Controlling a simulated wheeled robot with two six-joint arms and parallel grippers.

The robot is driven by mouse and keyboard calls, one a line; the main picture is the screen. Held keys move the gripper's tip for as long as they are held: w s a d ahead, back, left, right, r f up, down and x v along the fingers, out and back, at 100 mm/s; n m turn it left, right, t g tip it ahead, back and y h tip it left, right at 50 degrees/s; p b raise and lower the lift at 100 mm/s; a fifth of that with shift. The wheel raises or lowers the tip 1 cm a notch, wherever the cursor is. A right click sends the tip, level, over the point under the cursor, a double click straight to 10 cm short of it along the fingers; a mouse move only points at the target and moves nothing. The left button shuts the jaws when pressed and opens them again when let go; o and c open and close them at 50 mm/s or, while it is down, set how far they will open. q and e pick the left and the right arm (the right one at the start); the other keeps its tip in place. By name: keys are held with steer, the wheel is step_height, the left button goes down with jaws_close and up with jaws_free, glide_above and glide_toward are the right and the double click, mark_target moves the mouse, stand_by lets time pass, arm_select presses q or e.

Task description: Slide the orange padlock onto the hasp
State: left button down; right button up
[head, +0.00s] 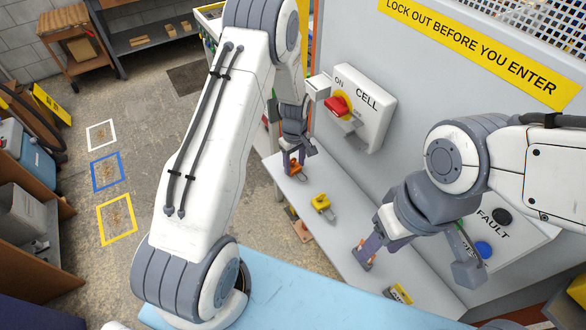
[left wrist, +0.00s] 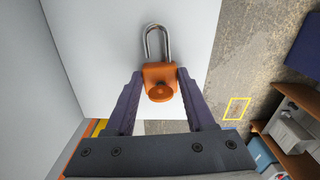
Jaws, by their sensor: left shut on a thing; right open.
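The orange padlock (left wrist: 158,78) sits between the fingers of my left gripper (left wrist: 161,97) in the left wrist view, its silver shackle pointing away from the gripper. In the head view, my left gripper (head: 296,171) is shut on it low over the pale shelf (head: 335,235). The switch box marked CELL (head: 366,108) has a red handle (head: 337,106) on a yellow plate, above and right of my left gripper. I cannot clearly make out the hasp. My right gripper (head: 366,256) is open over the shelf; a small orange patch shows at its tips.
A yellow padlock (head: 322,203) lies on the shelf between my grippers. A FAULT panel (head: 497,229) with a blue button is behind my right arm. A blue surface (head: 300,295) lies in front.

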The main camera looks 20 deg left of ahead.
mark_target(294, 167)
arm_select(q)
steer(key=shift+r+p, duration=2.15)
steer(key=shift+r, duration=0.85)
